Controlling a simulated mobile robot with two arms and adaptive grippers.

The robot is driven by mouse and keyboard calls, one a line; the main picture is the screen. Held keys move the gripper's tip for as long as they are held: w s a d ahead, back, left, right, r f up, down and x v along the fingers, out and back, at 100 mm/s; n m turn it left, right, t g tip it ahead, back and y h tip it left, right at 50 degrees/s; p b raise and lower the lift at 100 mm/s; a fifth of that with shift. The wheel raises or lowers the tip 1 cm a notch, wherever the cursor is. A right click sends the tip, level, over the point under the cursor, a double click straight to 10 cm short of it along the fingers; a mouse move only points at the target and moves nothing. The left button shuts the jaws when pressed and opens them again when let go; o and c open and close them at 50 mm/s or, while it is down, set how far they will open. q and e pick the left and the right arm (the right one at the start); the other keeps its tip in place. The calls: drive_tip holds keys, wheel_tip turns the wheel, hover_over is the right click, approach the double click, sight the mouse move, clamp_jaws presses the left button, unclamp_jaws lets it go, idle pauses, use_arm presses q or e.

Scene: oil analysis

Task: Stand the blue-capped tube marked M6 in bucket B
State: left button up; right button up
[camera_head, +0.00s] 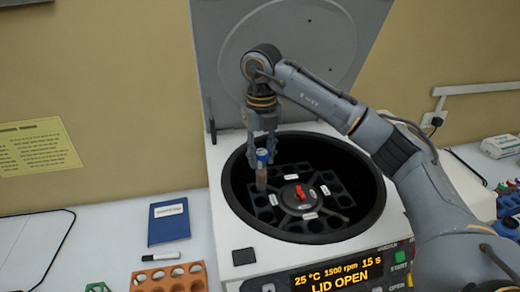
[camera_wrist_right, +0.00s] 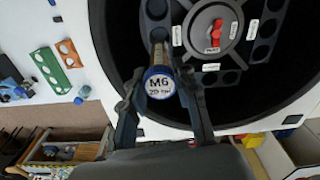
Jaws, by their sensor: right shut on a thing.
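The blue-capped tube (camera_head: 261,176) hangs upright inside the centrifuge bowl, with brownish contents. In the right wrist view its cap (camera_wrist_right: 160,83) reads M6. My right gripper (camera_head: 262,153) is shut on the tube near its cap; the fingers (camera_wrist_right: 163,98) stand on either side of it. The tube's lower end is over or at a black bucket (camera_head: 264,201) on the left of the rotor. I cannot tell whether it has entered a hole. White labels mark the buckets, but their letters are too small to read. My left gripper is not in view.
The centrifuge (camera_head: 236,223) has its lid (camera_head: 215,50) raised behind the bowl, and its display reads LID OPEN. A red knob (camera_head: 301,192) sits at the rotor's centre. A blue notebook (camera_head: 168,222), a marker and an orange rack (camera_head: 168,279) lie to the left.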

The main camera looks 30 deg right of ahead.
sight(261, 186)
wheel_tip(261, 186, down, 4)
drive_tip(key=shift+w+r+b, duration=0.1)
drive_tip(key=shift+r+b, duration=0.1)
drive_tip(key=shift+b, duration=0.85)
wheel_tip(261, 186, down, 3)
drive_tip(key=shift+f+b, duration=0.1)
drive_tip(key=shift+b, duration=0.95)
use_arm(q)
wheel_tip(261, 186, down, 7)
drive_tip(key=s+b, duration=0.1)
drive_tip(key=b, duration=0.1)
use_arm(e)
drive_tip(key=shift+f, duration=1.95)
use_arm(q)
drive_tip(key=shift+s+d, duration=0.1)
use_arm(e)
drive_tip(key=o, duration=1)
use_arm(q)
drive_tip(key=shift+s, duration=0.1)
use_arm(e)
drive_tip(key=shift+o, duration=0.2)
wheel_tip(261, 186, up, 12)
